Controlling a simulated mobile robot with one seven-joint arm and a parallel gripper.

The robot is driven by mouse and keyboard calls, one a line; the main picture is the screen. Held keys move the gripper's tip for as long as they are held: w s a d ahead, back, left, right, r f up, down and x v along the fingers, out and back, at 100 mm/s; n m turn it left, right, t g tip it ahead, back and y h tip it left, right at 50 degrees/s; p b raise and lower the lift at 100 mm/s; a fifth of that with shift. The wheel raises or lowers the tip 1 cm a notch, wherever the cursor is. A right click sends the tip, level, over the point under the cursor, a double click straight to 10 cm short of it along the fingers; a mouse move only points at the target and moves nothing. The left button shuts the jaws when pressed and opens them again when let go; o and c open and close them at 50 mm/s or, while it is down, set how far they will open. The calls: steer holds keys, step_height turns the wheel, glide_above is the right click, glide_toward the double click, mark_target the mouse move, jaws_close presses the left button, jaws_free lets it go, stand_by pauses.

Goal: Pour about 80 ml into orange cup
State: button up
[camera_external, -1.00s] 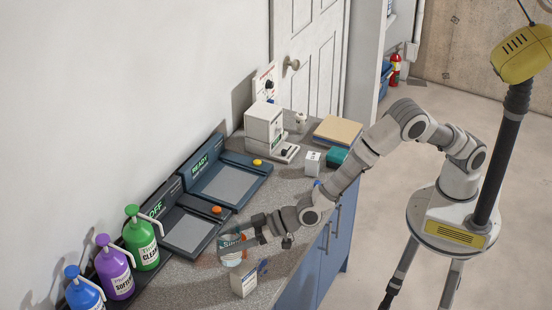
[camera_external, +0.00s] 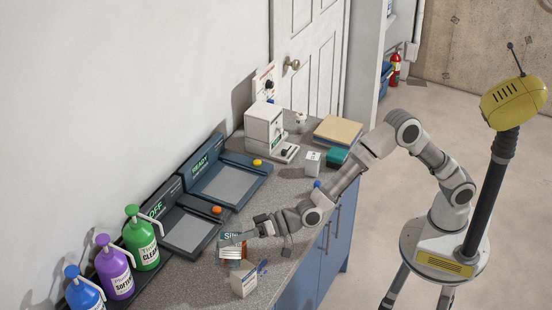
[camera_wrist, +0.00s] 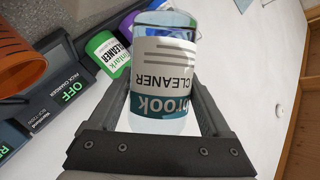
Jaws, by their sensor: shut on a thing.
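My gripper (camera_external: 247,234) is shut on a clear container with a white and teal "Cleaner" label (camera_external: 231,240). In the wrist view the container (camera_wrist: 165,55) sits between the two fingers (camera_wrist: 162,92), its print upside down there. It is held above the counter; its exact tilt and liquid level are hard to tell. The orange cup (camera_wrist: 22,72) is ribbed and shows at the left edge of the wrist view, apart from the container. In the external view an orange patch (camera_external: 233,253), probably the cup, shows just below the container, partly hidden.
A small white box (camera_external: 244,280) stands close by at the counter's front. Blue (camera_external: 84,297), purple (camera_external: 114,275) and green (camera_external: 141,245) pump bottles line the wall. A panel marked OFF (camera_external: 188,230) and one marked READY (camera_external: 225,182) lie behind.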

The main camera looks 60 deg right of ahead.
steer(key=shift+s+a+f+m+y+b, duration=0.15)
steer(key=shift+a+f+m+y+b, duration=0.3)
steer(key=shift+m+b, duration=0.65)
steer(key=shift+s+a+f+m+t+y+b, duration=0.15)
steer(key=shift+f+m+t+y+b, duration=0.1)
steer(key=shift+m+b, duration=0.25)
steer(key=shift+a+f+m+t+y+b, duration=0.15)
steer(key=shift+f+m+y+b, duration=0.1)
steer(key=shift+m+b, duration=0.25)
steer(key=shift+f+b, duration=0.15)
steer(key=shift+b, duration=0.2)
steer(key=shift+d+m+b, duration=0.15)
steer(key=shift+m+b, duration=0.35)
steer(key=shift+b, duration=0.25)
steer(key=shift+d+r+m+t+b, duration=0.2)
steer(key=shift+m+t+b, duration=0.2)
steer(key=shift+b, duration=0.6)
steer(key=shift+r+m+y+b, duration=0.35)
steer(key=shift+r+m+b, duration=0.5)
steer(key=shift+b, duration=0.55)
steer(key=shift+a+t, duration=0.1)
steer(key=shift+t, duration=0.2)
steer(key=shift+s+a+b, duration=0.35)
steer(key=shift+a, duration=0.25)
steer(key=shift+a, duration=0.15)
